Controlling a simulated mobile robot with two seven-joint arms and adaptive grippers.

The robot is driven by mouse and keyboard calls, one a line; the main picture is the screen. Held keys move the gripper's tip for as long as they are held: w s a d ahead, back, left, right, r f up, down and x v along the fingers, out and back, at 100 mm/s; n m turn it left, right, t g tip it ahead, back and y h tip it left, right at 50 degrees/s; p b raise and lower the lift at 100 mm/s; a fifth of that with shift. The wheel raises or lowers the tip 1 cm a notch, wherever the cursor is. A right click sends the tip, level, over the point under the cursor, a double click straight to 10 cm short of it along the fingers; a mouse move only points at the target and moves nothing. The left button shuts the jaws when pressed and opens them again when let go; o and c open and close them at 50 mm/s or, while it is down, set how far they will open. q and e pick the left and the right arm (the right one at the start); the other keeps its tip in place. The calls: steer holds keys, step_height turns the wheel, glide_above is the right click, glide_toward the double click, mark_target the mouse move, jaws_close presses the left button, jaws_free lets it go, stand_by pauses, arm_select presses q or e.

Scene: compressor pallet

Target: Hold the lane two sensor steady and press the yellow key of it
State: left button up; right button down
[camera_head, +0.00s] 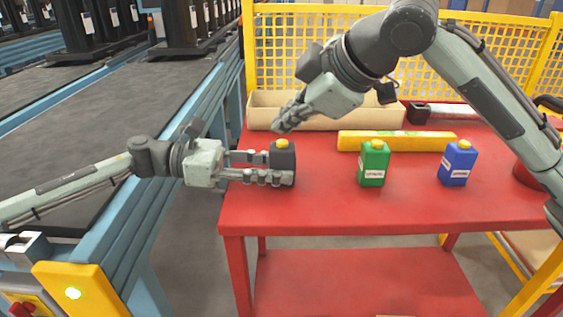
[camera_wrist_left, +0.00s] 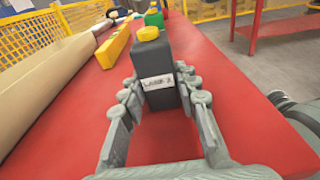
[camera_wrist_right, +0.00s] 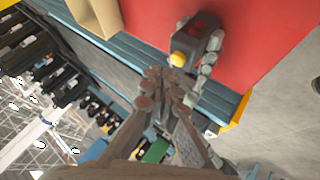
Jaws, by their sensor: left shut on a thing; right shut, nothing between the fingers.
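The lane two sensor is a dark upright box (camera_head: 283,163) with a yellow key (camera_head: 282,143) on top, at the left end of the red table. In the left wrist view its white label (camera_wrist_left: 158,83) seems to read "LANE 2". My left gripper (camera_head: 279,168) is shut on the sensor from the left, one finger on each side. My right gripper (camera_head: 280,127) is shut and empty, its fingertips just above the key in the head view. In the right wrist view the fingertips (camera_wrist_right: 167,85) appear close to the key (camera_wrist_right: 178,59); contact cannot be told.
A green box (camera_head: 374,164) and a blue box (camera_head: 458,163), both with yellow tops, stand to the right on the red table (camera_head: 320,210). A yellow bar (camera_head: 397,141) and an open cardboard tray (camera_head: 262,112) lie behind. A conveyor (camera_head: 100,85) runs at left.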

steer(key=shift+r, duration=2.5)
arm_select(q)
steer(key=o, duration=1)
steer(key=shift+c, duration=0.2)
